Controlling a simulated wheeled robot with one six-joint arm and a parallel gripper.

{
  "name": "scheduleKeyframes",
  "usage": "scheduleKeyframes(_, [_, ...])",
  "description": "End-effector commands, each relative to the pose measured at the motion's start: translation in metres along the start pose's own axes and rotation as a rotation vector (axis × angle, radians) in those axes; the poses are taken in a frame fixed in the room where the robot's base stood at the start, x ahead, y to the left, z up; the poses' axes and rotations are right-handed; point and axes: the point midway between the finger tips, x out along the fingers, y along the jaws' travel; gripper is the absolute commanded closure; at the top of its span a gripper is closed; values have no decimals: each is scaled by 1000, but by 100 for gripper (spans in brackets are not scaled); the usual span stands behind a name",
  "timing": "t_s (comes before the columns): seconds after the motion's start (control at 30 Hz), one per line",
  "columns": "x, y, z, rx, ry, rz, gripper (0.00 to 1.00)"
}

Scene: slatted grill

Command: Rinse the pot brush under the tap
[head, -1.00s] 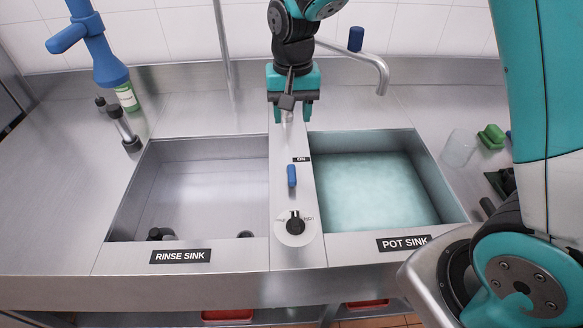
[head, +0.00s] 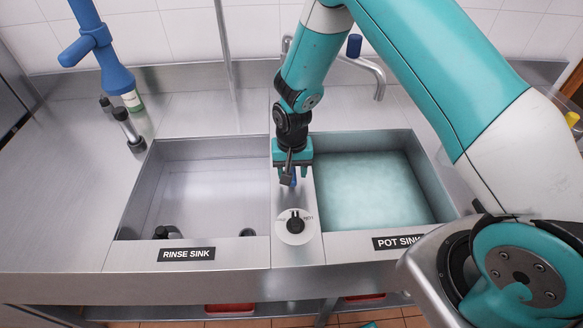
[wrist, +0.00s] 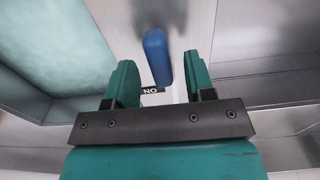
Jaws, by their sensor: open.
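My gripper (head: 291,172) is open and empty, above the strip between the two sinks. A blue lever (head: 294,182) stands on that strip, just at the fingertips in the head view. In the wrist view the blue lever (wrist: 157,57) shows between the open fingers, with a gap on both sides. The metal tap (head: 379,78) at the back has its spout toward the pot sink side. A dark object (head: 161,232) lies at the front left of the rinse sink (head: 210,190); I cannot tell whether it is the pot brush. No water stream shows.
The pot sink (head: 375,190) holds cloudy bluish water. A black-and-white dial (head: 295,224) sits in front of the lever. A blue spray head (head: 108,65) hangs at the left, near a bottle (head: 132,100). My arm covers the right counter. The left counter is mostly clear.

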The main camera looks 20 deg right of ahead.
Motion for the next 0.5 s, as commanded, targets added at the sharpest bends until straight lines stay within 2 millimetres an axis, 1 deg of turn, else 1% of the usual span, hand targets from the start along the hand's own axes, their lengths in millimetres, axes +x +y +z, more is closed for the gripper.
scheduleKeyframes(0.13, [7, 0, 0, 0, 0, 0, 51])
scheduleKeyframes(0.37, [8, 0, 0, 0, 1, 0, 51])
scheduleKeyframes(0.4, [8, 0, 0, 0, 1, 0, 56])
scheduleKeyframes(0.43, [7, 0, 0, 0, 1, 0, 63])
scheduleKeyframes(0.47, [7, 0, 0, 0, 1, 0, 69])
scheduleKeyframes(0.5, [7, 0, 0, 0, 0, 0, 79])
